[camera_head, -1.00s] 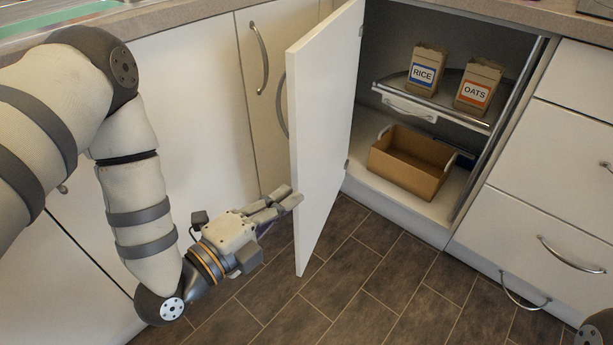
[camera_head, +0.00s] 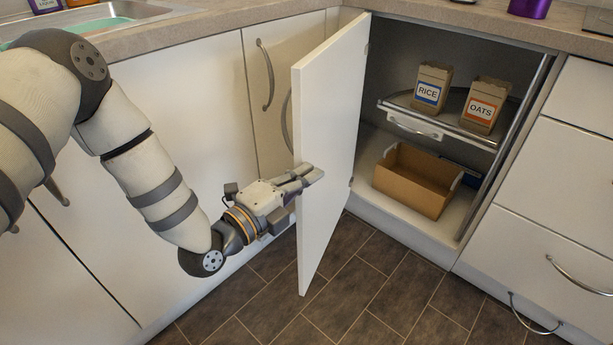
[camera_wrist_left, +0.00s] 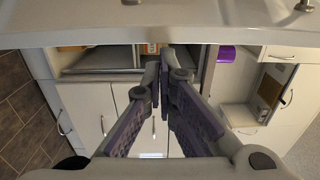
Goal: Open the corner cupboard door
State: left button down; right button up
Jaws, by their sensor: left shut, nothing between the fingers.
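The white corner cupboard door (camera_head: 335,130) stands wide open, swung out toward me from its hinge side at the left of the opening. The corner cupboard's inside (camera_head: 455,60) shows to its right. My left gripper (camera_head: 316,174) is shut and empty, with its fingertips overlapping the door near its free edge in the head view. I cannot tell whether they touch it. In the left wrist view the closed fingers (camera_wrist_left: 163,80) point up the picture. The door's handle (camera_head: 286,122) is partly hidden behind its edge. My right gripper is not in view.
On the upper shelf stand a RICE bag (camera_head: 430,90) and an OATS bag (camera_head: 484,105). An open cardboard box (camera_head: 417,180) sits below. A drawer unit (camera_head: 555,190) stands to the right, with clear tiled floor (camera_head: 375,285) in front. A purple container (camera_head: 530,8) is on the worktop.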

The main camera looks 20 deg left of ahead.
pick_arm(q)
jog(key=shift+a, duration=0.1)
jog(key=w+a+m+h+p, duration=0.1)
jog(key=a, duration=1.4)
jog(key=shift+g, duration=0.3)
jog(key=shift+w+d, duration=0.1)
jog(key=shift+w, duration=0.05)
